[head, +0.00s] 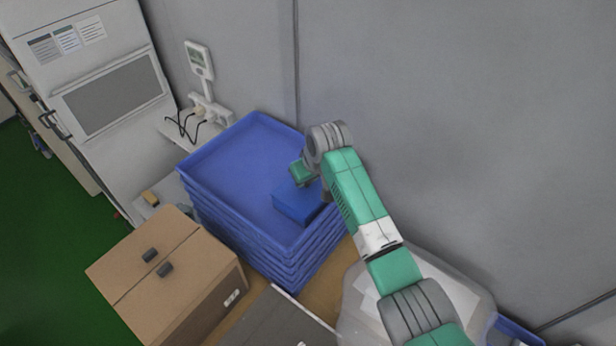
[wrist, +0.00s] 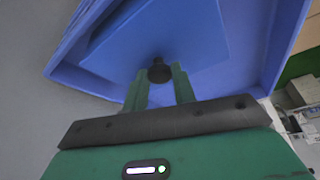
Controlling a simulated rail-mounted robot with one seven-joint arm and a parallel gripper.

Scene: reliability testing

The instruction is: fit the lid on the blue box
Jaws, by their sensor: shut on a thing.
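The blue box (head: 296,208) stands inside the top blue tray, near its right side. In the wrist view a flat blue lid (wrist: 205,35) with a small black knob (wrist: 159,72) fills the upper middle. My gripper (wrist: 159,76) has its two green fingers closed on either side of the knob. In the head view my gripper is over the box, partly hidden by my own wrist. The lid and box are a similar blue, and I cannot tell whether the lid sits flush on the box.
A stack of blue trays (head: 205,163) has raised rims around the box. A cardboard box (head: 125,280) stands at the front left, and a translucent bin (head: 355,318) at the front right. A grey wall (head: 450,120) rises close behind. The tray's left part is empty.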

